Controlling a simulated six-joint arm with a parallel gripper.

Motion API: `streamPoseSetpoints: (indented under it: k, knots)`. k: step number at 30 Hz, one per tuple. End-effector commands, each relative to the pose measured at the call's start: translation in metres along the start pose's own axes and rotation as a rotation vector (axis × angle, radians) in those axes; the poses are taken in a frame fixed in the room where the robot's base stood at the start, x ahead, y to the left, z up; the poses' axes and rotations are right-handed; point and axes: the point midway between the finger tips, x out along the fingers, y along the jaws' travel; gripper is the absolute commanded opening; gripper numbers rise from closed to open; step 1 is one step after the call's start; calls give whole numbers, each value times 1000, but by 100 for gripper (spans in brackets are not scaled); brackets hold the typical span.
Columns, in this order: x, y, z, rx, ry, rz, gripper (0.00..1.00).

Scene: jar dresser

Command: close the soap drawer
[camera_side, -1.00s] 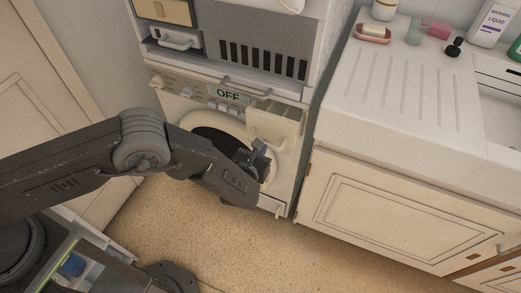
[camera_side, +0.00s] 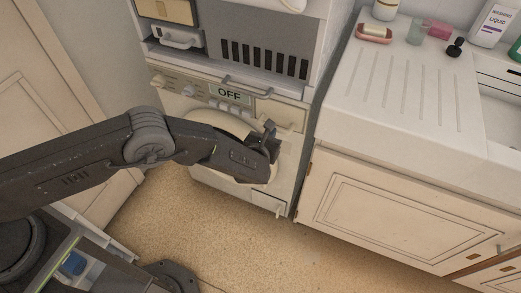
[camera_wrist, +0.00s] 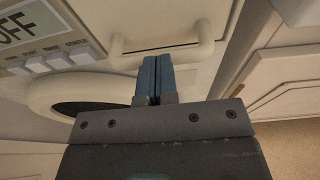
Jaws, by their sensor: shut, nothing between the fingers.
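The soap drawer (camera_side: 280,108) is a cream panel at the upper right of the washing machine's front, beside the OFF display. In the side view it looks flush with the front, with no open compartment visible. Its bar handle (camera_wrist: 180,48) runs across the top of the wrist view, below the drawer front (camera_wrist: 150,18). My gripper (camera_wrist: 154,60) is shut and empty, its blue fingertips together at the handle. I cannot tell whether they touch it. In the side view my gripper (camera_side: 269,127) hides part of the drawer's lower edge and handle.
The machine's round door (camera_wrist: 60,88) lies left of my fingers. The OFF display (camera_side: 229,93) is left of the drawer. A white sink counter (camera_side: 395,95) and its cupboard (camera_side: 385,205) stand to the right. The floor in front is clear.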

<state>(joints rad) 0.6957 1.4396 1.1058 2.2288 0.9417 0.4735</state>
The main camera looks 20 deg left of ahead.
Motion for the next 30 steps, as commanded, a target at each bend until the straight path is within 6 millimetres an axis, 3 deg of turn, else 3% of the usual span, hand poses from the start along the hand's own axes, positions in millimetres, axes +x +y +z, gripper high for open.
streamPoseSetpoints:
  k: [5,21,30]
  knots:
    - [-4,1,4,1,-1,-6,0]
    - [-114,0,1,1,-1,-4,0]
    - [-141,1,1,0,-2,-1,0]
